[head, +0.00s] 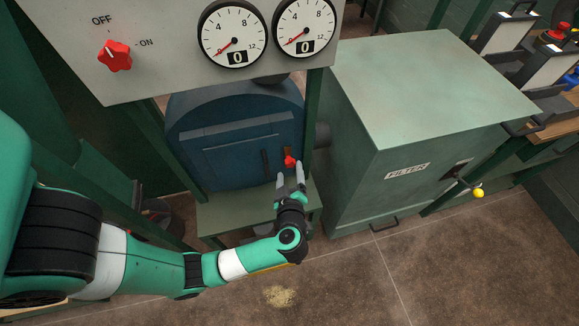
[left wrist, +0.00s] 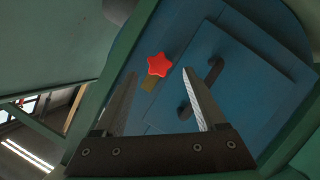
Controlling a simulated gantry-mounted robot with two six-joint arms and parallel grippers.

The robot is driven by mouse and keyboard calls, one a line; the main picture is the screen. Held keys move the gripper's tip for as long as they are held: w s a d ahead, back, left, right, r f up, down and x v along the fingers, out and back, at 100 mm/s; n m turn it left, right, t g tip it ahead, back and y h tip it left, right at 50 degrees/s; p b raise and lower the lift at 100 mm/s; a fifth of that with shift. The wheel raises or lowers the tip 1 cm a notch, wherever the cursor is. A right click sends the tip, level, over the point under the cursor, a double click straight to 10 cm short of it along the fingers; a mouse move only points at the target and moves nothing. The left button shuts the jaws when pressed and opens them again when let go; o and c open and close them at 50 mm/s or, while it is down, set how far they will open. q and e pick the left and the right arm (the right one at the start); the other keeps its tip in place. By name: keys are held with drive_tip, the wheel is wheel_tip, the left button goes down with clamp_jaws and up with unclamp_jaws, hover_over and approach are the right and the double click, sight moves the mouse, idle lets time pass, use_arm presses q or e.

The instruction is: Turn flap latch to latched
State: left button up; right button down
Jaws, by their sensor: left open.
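The flap latch is a red star-shaped knob (head: 290,161) on a small brownish plate, at the right side of the flap (head: 232,157) on the blue housing (head: 190,105). In the left wrist view the red knob (left wrist: 158,65) shows ahead, with the flap (left wrist: 235,65) and its dark handle (left wrist: 215,72) to its right. My left gripper (head: 290,174) is open just in front of the knob. In the left wrist view the two fingers of my left gripper (left wrist: 158,78) point toward the knob, with nothing held between them. Contact with the knob cannot be told. My right gripper is in neither view.
Above the housing is a grey panel (head: 170,30) with a red OFF/ON switch (head: 115,56) and two gauges (head: 233,36). A green filter cabinet (head: 375,185) stands close on the right. A small grain pile (head: 280,296) lies on the otherwise open floor in front.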

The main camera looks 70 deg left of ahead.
sight(290, 165)
use_arm(q)
drive_tip(key=b+x, duration=0.1)
drive_tip(key=x, duration=0.3)
drive_tip(key=shift+w+a+f+b, duration=0.1)
drive_tip(key=shift+a+f+b, duration=0.15)
drive_tip(key=shift+b, duration=0.1)
drive_tip(key=shift+w+a+r, duration=0.1)
drive_tip(key=shift+a, duration=0.15)
clamp_jaws()
